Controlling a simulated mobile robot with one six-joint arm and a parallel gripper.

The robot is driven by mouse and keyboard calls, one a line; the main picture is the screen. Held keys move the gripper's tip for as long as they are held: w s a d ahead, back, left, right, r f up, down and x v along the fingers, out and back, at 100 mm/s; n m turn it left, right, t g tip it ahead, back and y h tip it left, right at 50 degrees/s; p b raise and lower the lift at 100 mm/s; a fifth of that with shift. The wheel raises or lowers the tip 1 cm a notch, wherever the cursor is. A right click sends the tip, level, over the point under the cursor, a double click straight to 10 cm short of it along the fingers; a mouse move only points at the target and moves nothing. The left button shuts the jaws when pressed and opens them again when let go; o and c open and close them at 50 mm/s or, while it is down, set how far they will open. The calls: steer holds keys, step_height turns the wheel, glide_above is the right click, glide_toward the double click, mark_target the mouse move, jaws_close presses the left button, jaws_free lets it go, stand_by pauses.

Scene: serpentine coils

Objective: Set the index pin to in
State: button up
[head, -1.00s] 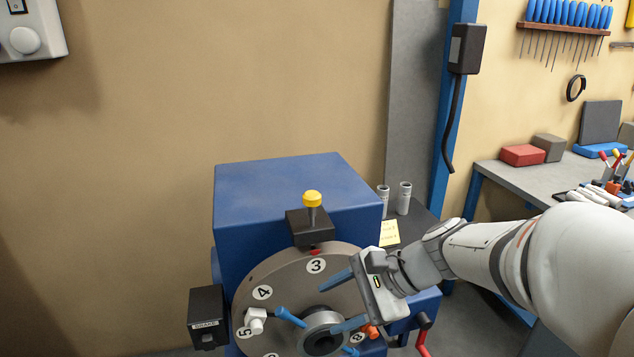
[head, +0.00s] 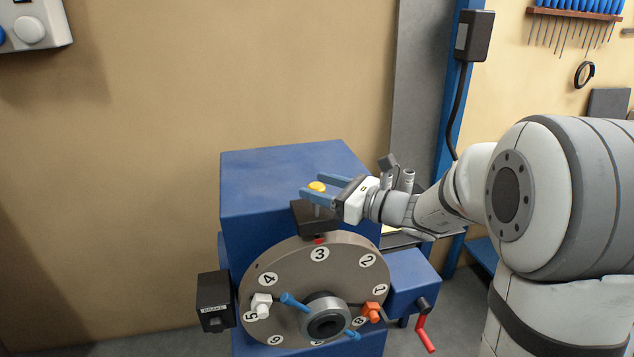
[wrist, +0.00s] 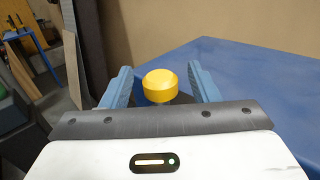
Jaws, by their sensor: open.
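The index pin is a yellow knob (head: 317,187) on a metal stem, standing upright from a black block (head: 315,217) above the numbered disc (head: 280,265). A red mark sits under the block, by the number 3. My gripper (head: 320,187) is open, its blue fingers reaching in from the right at knob height. In the wrist view the yellow knob (wrist: 160,85) lies between the two fingers, with a visible gap on each side. The stem is largely hidden there behind the gripper's front edge.
The blue housing (head: 270,175) stands behind the knob. The disc carries a white clamp (head: 261,304), an orange clamp (head: 373,311) and a blue-handled hub (head: 325,318). A dark box (head: 214,302) is at left; a red-handled crank (head: 425,335) is at lower right.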

steer(key=shift+w+a, duration=0.3)
steer(key=shift+a, duration=0.35)
jaws_close()
